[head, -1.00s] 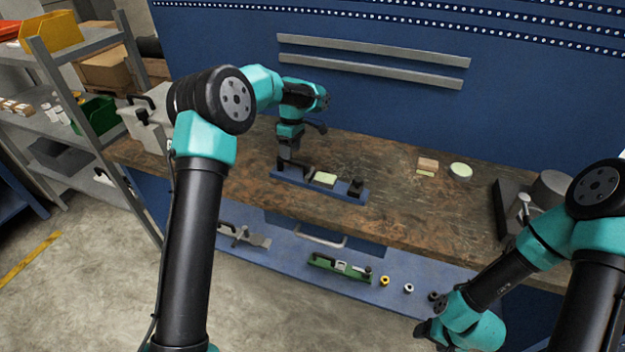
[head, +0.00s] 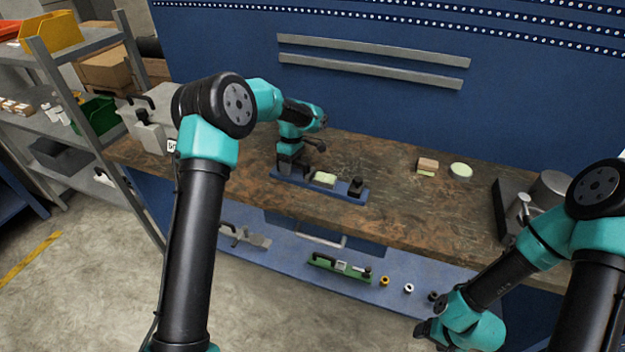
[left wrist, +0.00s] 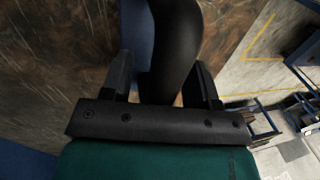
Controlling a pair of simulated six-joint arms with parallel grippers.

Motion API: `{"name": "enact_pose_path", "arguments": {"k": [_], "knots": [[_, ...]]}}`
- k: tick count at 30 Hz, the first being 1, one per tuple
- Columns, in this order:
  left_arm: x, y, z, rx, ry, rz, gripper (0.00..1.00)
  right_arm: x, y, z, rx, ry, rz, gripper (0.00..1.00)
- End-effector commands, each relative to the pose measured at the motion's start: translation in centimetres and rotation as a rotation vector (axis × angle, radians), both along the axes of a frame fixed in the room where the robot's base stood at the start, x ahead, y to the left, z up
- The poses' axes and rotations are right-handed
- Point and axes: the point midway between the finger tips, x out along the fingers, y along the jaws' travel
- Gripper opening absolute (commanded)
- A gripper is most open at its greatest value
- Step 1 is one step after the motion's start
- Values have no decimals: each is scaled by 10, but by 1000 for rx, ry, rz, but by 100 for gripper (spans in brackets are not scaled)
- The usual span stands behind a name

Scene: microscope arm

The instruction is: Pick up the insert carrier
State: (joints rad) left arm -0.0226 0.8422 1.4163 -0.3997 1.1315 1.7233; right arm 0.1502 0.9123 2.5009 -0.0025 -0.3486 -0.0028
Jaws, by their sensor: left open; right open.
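A long blue carrier (head: 334,189) lies on the bench with a pale green block and a black post on it. I take it to be the insert carrier. My left gripper (head: 291,170) is open at its left end, low over the bench, and hides that end. In the left wrist view, a black curved handle (left wrist: 173,45) stands between the open fingers (left wrist: 162,78), with a strip of the blue carrier (left wrist: 136,40) behind it. I cannot tell whether the fingers touch the handle. My right gripper (head: 430,332) is open and empty, low in front of the lower shelf.
A green carrier (head: 341,268) with a black handle and several small rings lie on the blue lower shelf (head: 290,272). Small blocks (head: 427,166) and a round pale green piece (head: 461,171) lie on the bench to the right. Grey equipment (head: 549,190) stands at the bench's right end.

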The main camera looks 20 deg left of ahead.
Motion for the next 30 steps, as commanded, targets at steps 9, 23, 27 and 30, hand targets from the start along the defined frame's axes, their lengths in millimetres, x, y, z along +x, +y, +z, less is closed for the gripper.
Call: {"name": "enact_pose_path", "arguments": {"k": [9,23,27,30], "knots": [[0,0,0,0,0,0,55,0,0,0,0,0,0,70],[0,0,0,0,0,0,22,0,0,0,0,0,0,70],[0,0,0,0,0,0,9,0,0,0,0,0,0,70],[0,0,0,0,0,0,0,0,0,0,0,0,0,70]]}}
